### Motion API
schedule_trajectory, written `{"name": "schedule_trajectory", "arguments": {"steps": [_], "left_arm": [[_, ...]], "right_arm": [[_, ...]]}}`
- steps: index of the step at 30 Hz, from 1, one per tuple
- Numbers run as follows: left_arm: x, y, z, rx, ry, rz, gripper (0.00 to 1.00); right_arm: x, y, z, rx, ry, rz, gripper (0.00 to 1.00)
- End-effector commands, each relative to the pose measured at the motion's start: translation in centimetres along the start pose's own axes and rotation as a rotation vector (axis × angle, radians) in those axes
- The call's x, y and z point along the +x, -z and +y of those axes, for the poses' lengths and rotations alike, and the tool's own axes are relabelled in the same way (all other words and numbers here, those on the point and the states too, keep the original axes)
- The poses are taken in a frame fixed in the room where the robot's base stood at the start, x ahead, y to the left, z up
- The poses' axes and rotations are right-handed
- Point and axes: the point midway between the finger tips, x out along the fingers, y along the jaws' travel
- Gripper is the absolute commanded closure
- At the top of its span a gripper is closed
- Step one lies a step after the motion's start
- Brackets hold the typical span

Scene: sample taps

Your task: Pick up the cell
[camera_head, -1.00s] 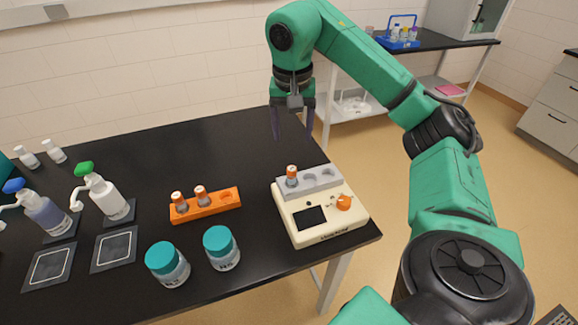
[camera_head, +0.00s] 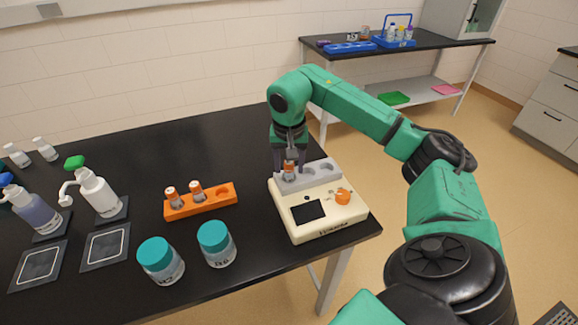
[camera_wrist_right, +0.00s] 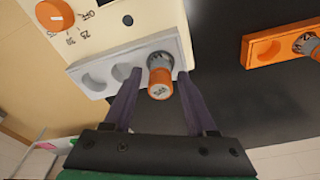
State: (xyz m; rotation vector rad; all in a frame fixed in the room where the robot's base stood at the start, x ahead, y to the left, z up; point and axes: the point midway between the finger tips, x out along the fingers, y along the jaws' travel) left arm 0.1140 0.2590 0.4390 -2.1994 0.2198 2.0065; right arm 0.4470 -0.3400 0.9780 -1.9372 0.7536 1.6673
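The cell, a small clear vial with an orange cap (camera_head: 289,171), stands in the left hole of the grey block (camera_head: 322,171) on a cream device (camera_head: 335,214). It also shows in the right wrist view (camera_wrist_right: 160,83), seated in an end hole. My right gripper (camera_head: 289,164) is lowered over it, pointing down. In the right wrist view its purple fingers (camera_wrist_right: 157,88) stand on either side of the cell, open, with a visible gap at least on the left. My left gripper is not in view.
An orange rack (camera_head: 206,206) with two similar capped vials stands left of the device. Two teal-lidded jars (camera_head: 161,262) (camera_head: 216,244) are in front. Pump bottles stand at the left. The black table behind the rack is clear.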

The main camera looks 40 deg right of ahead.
Motion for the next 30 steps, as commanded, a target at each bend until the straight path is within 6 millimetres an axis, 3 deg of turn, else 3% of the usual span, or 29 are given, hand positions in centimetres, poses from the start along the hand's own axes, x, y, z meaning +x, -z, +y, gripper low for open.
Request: {"name": "schedule_trajectory", "arguments": {"steps": [1, 3, 4, 13, 17, 20, 25, 26, 27, 30], "left_arm": [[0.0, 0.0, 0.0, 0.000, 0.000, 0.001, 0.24], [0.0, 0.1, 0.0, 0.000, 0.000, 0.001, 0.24], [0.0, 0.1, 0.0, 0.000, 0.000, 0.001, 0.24], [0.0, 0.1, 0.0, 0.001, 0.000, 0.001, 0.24], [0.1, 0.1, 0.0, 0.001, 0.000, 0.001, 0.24], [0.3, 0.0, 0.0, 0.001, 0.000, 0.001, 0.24], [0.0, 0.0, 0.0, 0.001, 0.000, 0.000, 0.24], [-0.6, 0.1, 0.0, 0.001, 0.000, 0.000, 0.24], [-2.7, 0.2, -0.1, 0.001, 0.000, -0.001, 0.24], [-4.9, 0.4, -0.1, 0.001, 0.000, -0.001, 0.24]], "right_arm": [[0.0, 0.0, 0.0, 0.000, 0.000, 0.000, 0.67], [0.0, 0.0, 0.0, 0.000, 0.000, 0.000, 0.94], [0.0, 0.0, 0.0, 0.000, 0.000, 0.000, 1.00], [-0.2, 0.0, 0.0, 0.000, 0.001, 0.000, 1.00], [-1.1, 0.2, -0.1, 0.000, 0.003, 0.002, 1.00], [-2.9, 0.5, -0.1, 0.001, 0.005, 0.003, 1.00], [-8.5, 1.4, -0.2, 0.001, 0.010, 0.006, 1.00], [-10.2, 1.6, -0.2, 0.000, 0.009, 0.006, 1.00], [-12.7, 2.0, 0.0, 0.001, 0.005, 0.006, 1.00], [-16.1, 2.5, 0.0, 0.003, 0.003, 0.005, 1.00]]}}
